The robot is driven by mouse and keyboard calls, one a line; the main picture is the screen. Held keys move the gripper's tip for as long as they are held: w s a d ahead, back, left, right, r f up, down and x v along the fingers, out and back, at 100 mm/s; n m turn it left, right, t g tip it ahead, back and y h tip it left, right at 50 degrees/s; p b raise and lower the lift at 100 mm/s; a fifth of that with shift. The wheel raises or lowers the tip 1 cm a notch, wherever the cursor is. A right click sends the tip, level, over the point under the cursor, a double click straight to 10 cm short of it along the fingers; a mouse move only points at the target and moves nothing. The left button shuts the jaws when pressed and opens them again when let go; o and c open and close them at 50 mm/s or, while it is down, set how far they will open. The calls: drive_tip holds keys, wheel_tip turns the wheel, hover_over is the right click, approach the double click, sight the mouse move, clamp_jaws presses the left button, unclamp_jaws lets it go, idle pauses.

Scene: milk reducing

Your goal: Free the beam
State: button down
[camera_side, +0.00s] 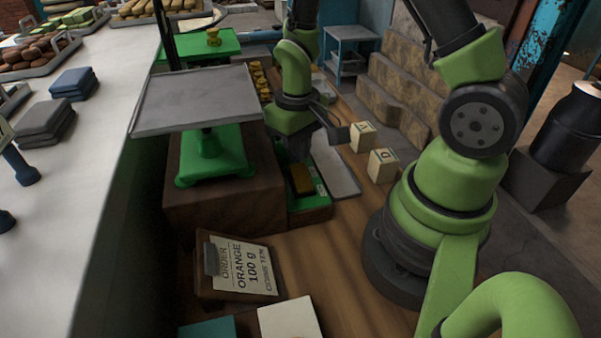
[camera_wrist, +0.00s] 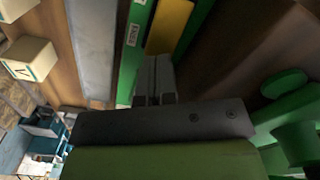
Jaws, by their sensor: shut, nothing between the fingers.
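A balance scale has a grey pan (camera_side: 197,100) on a green stand (camera_side: 213,155), set on a dark wooden block. To its right lies a long green housing (camera_side: 310,207) with pale label strips; it also shows in the wrist view (camera_wrist: 137,45). A yellow block (camera_side: 301,180) sits in its dark channel, also in the wrist view (camera_wrist: 170,25). Which part is the beam I cannot tell. My gripper (camera_wrist: 156,60) is shut and empty, its fingertips close to the near end of the yellow block. In the side view my gripper (camera_side: 295,158) points down over the housing; contact is unclear.
Two pale lettered cubes (camera_side: 382,166) (camera_side: 362,137) stand right of a grey plate (camera_side: 335,168). Brass weights (camera_side: 259,78) line up behind. An order card (camera_side: 246,268) reading "ORANGE 100 g" stands in front. A green platform (camera_side: 197,47) with a brass weight is at the back.

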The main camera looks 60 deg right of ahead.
sight(298, 167)
drive_tip(key=shift+f, duration=1.2)
idle(0.4)
drive_tip(key=shift+r, duration=3.55)
drive_tip(key=shift+r, duration=0.1)
drive_tip(key=s+a+r+t+y, duration=0.1)
drive_tip(key=s+a+r+t, duration=0.2)
drive_tip(key=s+r, duration=0.2)
drive_tip(key=s+a+r+m+t+y, duration=0.1)
drive_tip(key=s+a+r+t, duration=0.2)
drive_tip(key=r, duration=0.9)
drive_tip(key=shift+s+a+r+t, duration=0.3)
drive_tip(key=shift+s+t, duration=0.3)
drive_tip(key=shift+s, duration=0.35)
